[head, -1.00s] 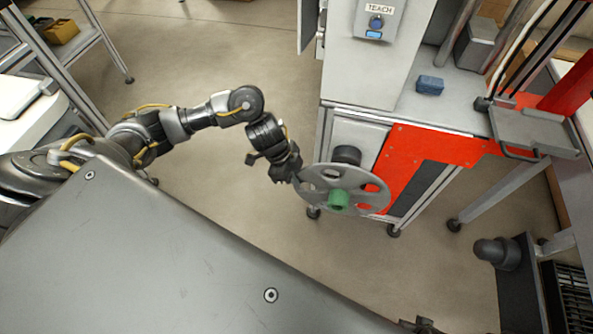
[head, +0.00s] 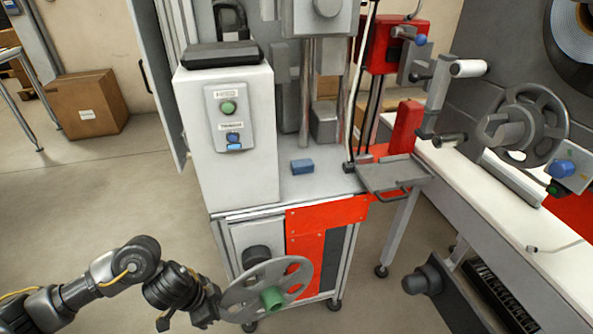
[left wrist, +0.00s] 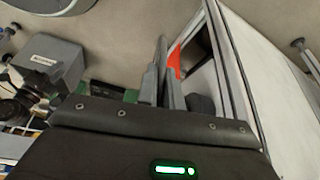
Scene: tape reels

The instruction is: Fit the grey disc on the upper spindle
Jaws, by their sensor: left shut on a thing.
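The grey disc (head: 239,297), a flat reel with cut-out openings and a green hub (head: 271,299), is held tilted in front of the cabinet at the lower middle of the head view. My left gripper (head: 213,303) is shut on its left rim. In the left wrist view my left fingers (left wrist: 163,92) close on the thin disc (left wrist: 161,52), seen nearly edge-on. A dark round spindle-like post (head: 424,279) sticks out low at the right; a dark cylinder (head: 257,255) shows just behind the disc. I cannot tell which part is the upper spindle. My right gripper is out of view.
A cabinet with a red panel (head: 325,214) stands behind the disc. A grey tray (head: 392,176) juts from its right side. Open floor lies left of the cabinet.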

